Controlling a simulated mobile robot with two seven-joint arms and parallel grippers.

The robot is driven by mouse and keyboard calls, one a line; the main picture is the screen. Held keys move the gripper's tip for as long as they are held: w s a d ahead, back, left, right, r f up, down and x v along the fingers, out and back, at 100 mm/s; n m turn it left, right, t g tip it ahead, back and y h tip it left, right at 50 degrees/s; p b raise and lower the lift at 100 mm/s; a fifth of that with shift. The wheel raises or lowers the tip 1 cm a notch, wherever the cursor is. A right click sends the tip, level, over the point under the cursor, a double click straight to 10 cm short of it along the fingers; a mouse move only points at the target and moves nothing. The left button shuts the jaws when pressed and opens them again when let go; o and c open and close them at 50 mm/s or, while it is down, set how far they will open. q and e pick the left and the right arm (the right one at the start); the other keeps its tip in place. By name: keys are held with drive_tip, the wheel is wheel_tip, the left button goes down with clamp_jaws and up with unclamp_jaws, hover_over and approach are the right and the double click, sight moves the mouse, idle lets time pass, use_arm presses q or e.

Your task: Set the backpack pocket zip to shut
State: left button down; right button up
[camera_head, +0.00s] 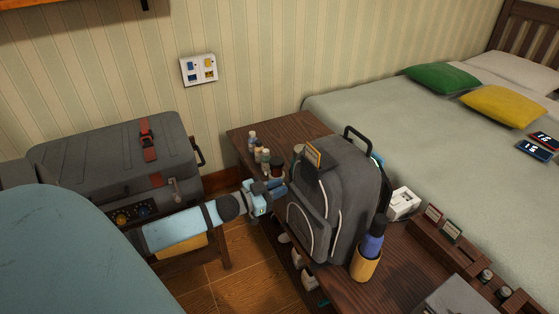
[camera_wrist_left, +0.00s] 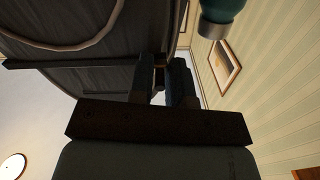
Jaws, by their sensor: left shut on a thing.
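The grey backpack (camera_head: 350,190) stands upright on the dark wooden bench, its front pocket (camera_head: 303,232) outlined by a pale curved zip line. My left gripper (camera_head: 278,187) is at the left side of the backpack, near the upper edge of the pocket. In the left wrist view, the fingers (camera_wrist_left: 160,82) are closed on a small dark piece, seemingly the zip pull (camera_wrist_left: 158,62), beside the backpack's grey fabric (camera_wrist_left: 130,25). The fingers hide most of the pull, and I cannot tell how far the zip is open. My right gripper is not in view.
Small bottles (camera_head: 262,155) stand on the bench behind my left gripper. A dark blue bottle in a yellow holder (camera_head: 367,258) stands to the backpack's right. A grey suitcase (camera_head: 115,160) lies at left, and the bed (camera_head: 400,120) is behind. Floor (camera_head: 245,270) shows between.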

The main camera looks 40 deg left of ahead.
use_arm(q)
drive_tip(key=shift+a, duration=0.1)
drive_tip(key=c, duration=1.2)
unclamp_jaws()
drive_tip(key=shift+s, duration=0.1)
drive_tip(key=p+v, duration=0.2)
drive_tip(key=v, duration=1.1)
drive_tip(key=shift+s+r, duration=0.1)
drive_tip(key=shift+s, duration=0.15)
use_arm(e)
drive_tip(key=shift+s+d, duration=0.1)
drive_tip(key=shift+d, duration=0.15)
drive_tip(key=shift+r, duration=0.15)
